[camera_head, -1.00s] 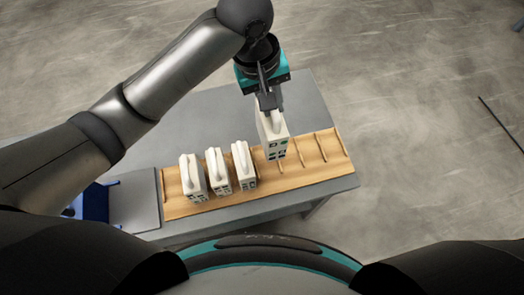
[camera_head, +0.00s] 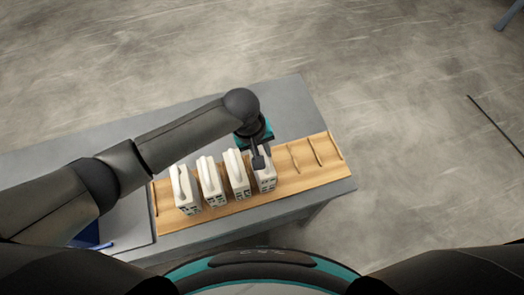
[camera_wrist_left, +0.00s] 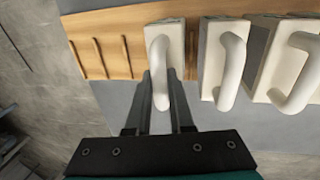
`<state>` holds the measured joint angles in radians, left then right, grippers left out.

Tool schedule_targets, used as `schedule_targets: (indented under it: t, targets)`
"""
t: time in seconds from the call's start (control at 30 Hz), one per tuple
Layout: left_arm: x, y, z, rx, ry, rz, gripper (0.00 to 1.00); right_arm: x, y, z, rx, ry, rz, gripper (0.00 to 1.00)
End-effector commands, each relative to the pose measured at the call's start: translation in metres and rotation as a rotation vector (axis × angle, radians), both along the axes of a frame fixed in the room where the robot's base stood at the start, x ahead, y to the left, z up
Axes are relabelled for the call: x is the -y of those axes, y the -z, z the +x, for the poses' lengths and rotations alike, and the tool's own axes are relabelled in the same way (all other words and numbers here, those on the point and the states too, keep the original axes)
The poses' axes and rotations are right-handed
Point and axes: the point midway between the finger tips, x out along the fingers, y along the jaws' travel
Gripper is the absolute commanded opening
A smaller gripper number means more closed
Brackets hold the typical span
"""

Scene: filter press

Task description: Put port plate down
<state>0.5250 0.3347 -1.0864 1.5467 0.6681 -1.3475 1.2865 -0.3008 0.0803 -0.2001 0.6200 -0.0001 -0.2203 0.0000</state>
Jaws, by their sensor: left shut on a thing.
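The port plate (camera_head: 266,181) is a white block with a loop handle and dark ports on its front face. My left gripper (camera_head: 258,163) is shut on its handle, and the plate stands upright at the wooden rack (camera_head: 320,174), just right of the other plates. Whether its base rests fully in the rack cannot be told. In the left wrist view the held plate (camera_wrist_left: 165,38) is between the fingers of my left gripper (camera_wrist_left: 160,85), with its handle between them. My right gripper is not in view.
Three similar white plates (camera_head: 186,190) stand in a row to the left in the rack. Empty slots with thin wooden dividers (camera_head: 315,151) lie to the right. A grey table (camera_head: 290,100) carries the rack. A blue object (camera_head: 88,236) is at the lower left.

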Motion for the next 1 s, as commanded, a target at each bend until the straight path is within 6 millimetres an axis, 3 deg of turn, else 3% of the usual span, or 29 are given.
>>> schedule_targets:
  t: [0.4, 0.43, 0.67, 1.0]
  targets:
    - [0.0008, 0.0056, 0.0008, 0.002, 0.000, -0.003, 0.00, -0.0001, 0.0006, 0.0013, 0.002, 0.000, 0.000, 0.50]
    - [0.0001, 0.0062, 0.0005, 0.001, 0.000, -0.001, 0.23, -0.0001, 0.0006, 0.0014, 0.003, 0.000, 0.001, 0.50]
    - [-0.0001, 0.0059, 0.0004, 0.001, 0.000, -0.001, 0.49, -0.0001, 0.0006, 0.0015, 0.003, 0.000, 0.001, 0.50]
    - [-0.0001, 0.0022, 0.0008, 0.003, 0.001, -0.001, 0.50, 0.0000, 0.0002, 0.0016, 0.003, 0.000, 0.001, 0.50]
